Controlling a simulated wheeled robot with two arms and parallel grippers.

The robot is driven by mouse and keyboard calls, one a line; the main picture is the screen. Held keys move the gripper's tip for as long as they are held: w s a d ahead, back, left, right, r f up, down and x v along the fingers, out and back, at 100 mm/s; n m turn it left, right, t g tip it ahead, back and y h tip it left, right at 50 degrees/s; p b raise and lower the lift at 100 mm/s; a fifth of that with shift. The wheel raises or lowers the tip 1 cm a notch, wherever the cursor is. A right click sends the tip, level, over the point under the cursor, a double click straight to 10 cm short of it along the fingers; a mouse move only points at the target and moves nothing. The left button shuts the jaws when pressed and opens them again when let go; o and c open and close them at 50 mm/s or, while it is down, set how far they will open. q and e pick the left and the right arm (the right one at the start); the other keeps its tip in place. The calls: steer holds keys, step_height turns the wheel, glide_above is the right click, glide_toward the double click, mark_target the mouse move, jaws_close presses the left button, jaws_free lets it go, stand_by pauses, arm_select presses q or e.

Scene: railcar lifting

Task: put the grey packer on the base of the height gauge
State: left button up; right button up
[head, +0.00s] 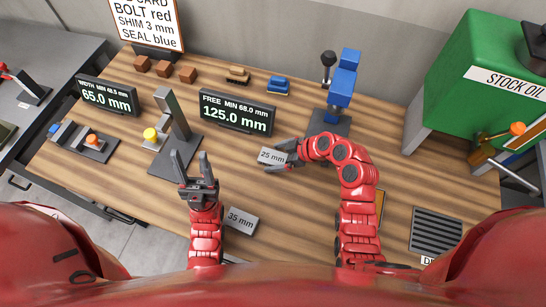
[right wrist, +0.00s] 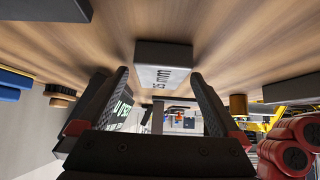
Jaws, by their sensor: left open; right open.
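A grey packer marked 25 mm (head: 271,157) lies flat on the bench near the middle. A second grey packer, marked 35 mm (head: 241,222), lies closer to me. My right gripper (head: 281,157) is open at the right end of the 25 mm packer. In the right wrist view, that packer (right wrist: 163,58) shows ahead of and partly between the fingertips, not gripped. What looks like the height gauge is a grey column with a yellow knob on a dark base (head: 184,158), left of the middle. My left gripper (head: 190,160) is open and empty, in front of that base.
A readout (head: 236,113) shows 125.0 mm; another (head: 107,97) shows 65.0 mm. A blue press-like device (head: 342,85) stands behind my right arm. A slide fixture (head: 85,143) is at left. A green tank (head: 490,70) and a dark grate (head: 436,232) are at right.

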mark_target(276, 159)
jaws_close()
stand_by(0.3)
steer(key=shift+r, duration=0.1)
steer(key=r, duration=0.3)
steer(key=shift+s+r, duration=0.2)
steer(key=shift+s, duration=0.05)
steer(key=s, duration=0.4)
steer(key=s+b, duration=0.1)
steer(key=s, duration=0.3)
steer(key=s+r+b, duration=0.1)
steer(key=s, duration=0.3)
steer(key=shift+a, duration=0.25)
steer(key=shift+s+a+r+p, duration=0.1)
steer(key=shift+s+r+p, duration=0.5)
steer(key=shift+s+p, duration=0.5)
steer(key=shift+s+f+p, duration=0.1)
steer(key=shift+s+p, duration=0.25)
steer(key=shift+p, duration=0.45)
steer(key=shift+s+f, duration=0.25)
steer(key=shift+s, duration=0.05)
